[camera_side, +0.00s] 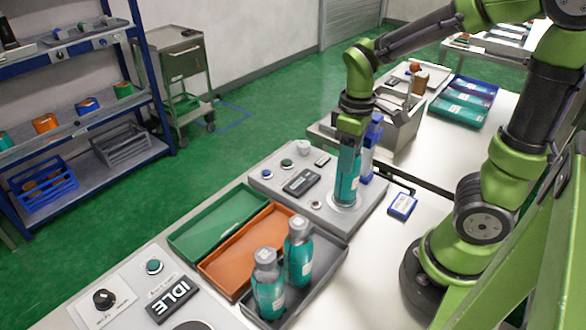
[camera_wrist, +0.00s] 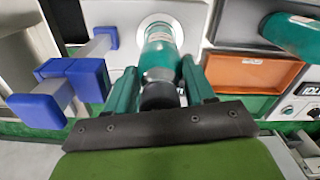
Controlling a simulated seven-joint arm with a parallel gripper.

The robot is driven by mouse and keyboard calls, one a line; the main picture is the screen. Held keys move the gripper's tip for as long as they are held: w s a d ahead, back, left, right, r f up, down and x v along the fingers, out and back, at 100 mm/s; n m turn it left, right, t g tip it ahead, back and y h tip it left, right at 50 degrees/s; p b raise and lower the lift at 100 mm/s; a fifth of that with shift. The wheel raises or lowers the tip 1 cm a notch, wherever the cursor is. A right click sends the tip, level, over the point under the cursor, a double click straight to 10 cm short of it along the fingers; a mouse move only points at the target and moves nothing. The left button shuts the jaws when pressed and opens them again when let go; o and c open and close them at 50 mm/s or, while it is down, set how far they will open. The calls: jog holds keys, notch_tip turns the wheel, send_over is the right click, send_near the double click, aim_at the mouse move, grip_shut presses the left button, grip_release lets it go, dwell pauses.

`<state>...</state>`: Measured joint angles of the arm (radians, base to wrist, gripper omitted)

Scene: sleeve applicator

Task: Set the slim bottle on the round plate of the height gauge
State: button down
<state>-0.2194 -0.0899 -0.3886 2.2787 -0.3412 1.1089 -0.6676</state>
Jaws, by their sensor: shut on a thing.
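The slim teal bottle (camera_side: 347,180) is upright in my gripper (camera_side: 350,148), over the round plate (camera_side: 345,200) of the height gauge. In the side view its base is at the plate; I cannot tell whether it touches. In the wrist view my gripper (camera_wrist: 160,88) is shut around the bottle (camera_wrist: 160,57) near its dark cap, with a finger on each side. The pale plate (camera_wrist: 148,24) shows around the bottle's far end. The gauge's blue upright (camera_side: 372,148) stands just behind and right of the bottle; blue parts (camera_wrist: 88,80) show left in the wrist view.
Two more teal bottles (camera_side: 268,285) (camera_side: 299,250) stand in a dark grey tray (camera_side: 335,262). An orange tray (camera_side: 240,250) and a green tray (camera_side: 215,222) lie left of it. A blue-edged card device (camera_side: 402,206) lies right of the gauge. A grey bin (camera_side: 400,125) stands behind.

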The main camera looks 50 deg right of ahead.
jog(key=shift+f, duration=0.1)
jog(key=c, duration=0.7)
grip_release()
notch_tip(320, 180, up, 12)
jog(key=shift+s+a+t, duration=0.2)
jog(key=shift+a+t, duration=0.1)
jog(key=shift+a, duration=0.05)
jog(key=shift+s+a+f+m+t+y, duration=0.2)
jog(key=shift+s+a+m+t+y, duration=0.2)
jog(key=shift+a+m+t, duration=0.8)
jog(key=shift+s+a+f+m+t+y, duration=0.25)
jog(key=shift+s+a+m+t, duration=0.2)
jog(key=shift+a+m+t, duration=0.75)
jog(key=shift+s+a+f+m+t+y, duration=0.15)
jog(key=shift+s+a+m+t+y, duration=0.25)
jog(key=shift+a+m+t, duration=0.8)
jog(key=shift+a+n+g, duration=0.2)
jog(key=shift+n+g, duration=0.1)
